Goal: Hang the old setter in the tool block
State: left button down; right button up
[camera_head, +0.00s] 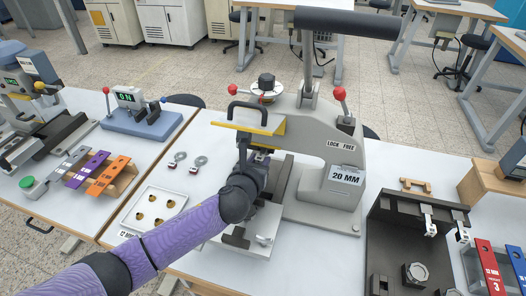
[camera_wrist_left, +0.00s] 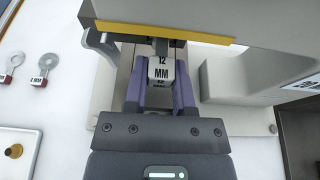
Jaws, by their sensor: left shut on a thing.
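My left gripper (camera_head: 258,160) is under the head of the grey press (camera_head: 305,125), beside its yellow-edged plate. In the left wrist view, the purple fingers of the left gripper (camera_wrist_left: 160,92) are shut on a light grey setter (camera_wrist_left: 161,70) labelled "12 MM". The setter's upper end is just below the yellow-edged press head (camera_wrist_left: 165,32); I cannot tell whether it still touches it. In the head view the setter is mostly hidden by my gripper. A dark rack (camera_head: 378,212) at the right, with white-tagged tools hanging from its bar, looks like the tool block. My right gripper is not in view.
The press column, labelled "20 MM", stands between my left gripper and the dark rack. A white tray (camera_head: 128,222) with several brass parts and two ring tags (camera_head: 199,163) lie left of the press. Red-knobbed levers stick up from the press. A wooden stand (camera_head: 490,190) is far right.

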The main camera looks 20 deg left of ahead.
pick_arm(q)
jog(key=shift+f+p+v, duration=0.15)
jog(key=shift+p+v, duration=0.3)
jog(key=shift+v, duration=0.15)
jog(key=shift+f+p+v, duration=0.15)
jog(key=shift+p+v, duration=0.25)
jog(key=shift+v, duration=0.2)
jog(key=shift+s+p, duration=0.45)
jog(key=shift+s, duration=0.65)
jog(key=shift+s+a+p, duration=0.1)
jog(key=shift+s+p, duration=0.65)
jog(key=shift+s, duration=1.5)
jog(key=shift+f, duration=0.1)
